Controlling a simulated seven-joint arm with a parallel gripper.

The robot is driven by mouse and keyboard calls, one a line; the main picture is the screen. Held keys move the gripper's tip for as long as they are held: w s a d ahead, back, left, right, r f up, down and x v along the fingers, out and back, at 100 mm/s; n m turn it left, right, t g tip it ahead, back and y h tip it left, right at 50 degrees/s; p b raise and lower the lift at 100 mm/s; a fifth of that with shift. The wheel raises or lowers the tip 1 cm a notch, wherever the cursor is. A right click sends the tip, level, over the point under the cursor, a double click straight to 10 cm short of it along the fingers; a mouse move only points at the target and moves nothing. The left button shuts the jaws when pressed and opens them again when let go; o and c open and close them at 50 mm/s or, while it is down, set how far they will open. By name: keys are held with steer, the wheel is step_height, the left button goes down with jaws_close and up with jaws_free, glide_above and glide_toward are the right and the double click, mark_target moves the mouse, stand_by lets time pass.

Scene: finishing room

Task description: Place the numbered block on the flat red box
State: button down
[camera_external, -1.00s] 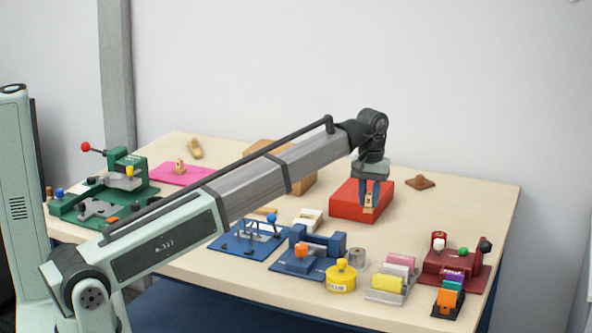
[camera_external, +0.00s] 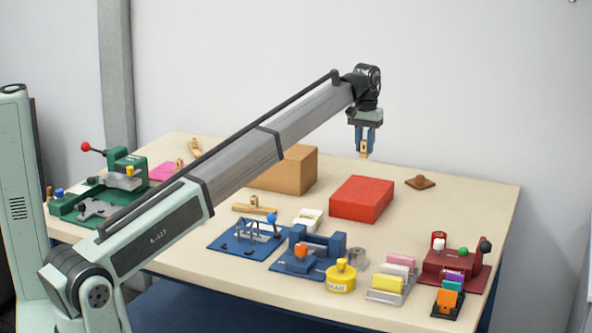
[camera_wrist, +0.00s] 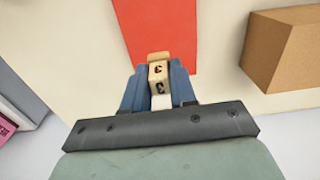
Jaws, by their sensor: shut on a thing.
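The numbered block (camera_external: 364,149) is a small light-wood piece between the fingers of my gripper (camera_external: 365,142), which is shut on it and holds it in the air. In the wrist view the block (camera_wrist: 159,72) shows dark number-like marks on two faces, and my gripper (camera_wrist: 160,84) has a blue finger on each side of it. The flat red box (camera_external: 362,199) lies on the table with a bare top. In the external view the block hangs above the box's far edge. The red box (camera_wrist: 157,30) also shows beyond the block in the wrist view.
A brown box (camera_external: 290,169) stands left of the red box, and a small brown piece (camera_external: 420,182) lies to its right. Blue fixtures (camera_external: 310,248), a yellow glue pot (camera_external: 341,277) and card holders (camera_external: 393,280) stand in front. The right rear tabletop is clear.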

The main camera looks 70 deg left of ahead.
steer(key=shift+f, duration=5)
steer(key=shift+f, duration=0.2)
steer(key=c, duration=0.9)
jaws_free()
step_height(320, 180, up, 12)
steer(key=shift+r, duration=0.2)
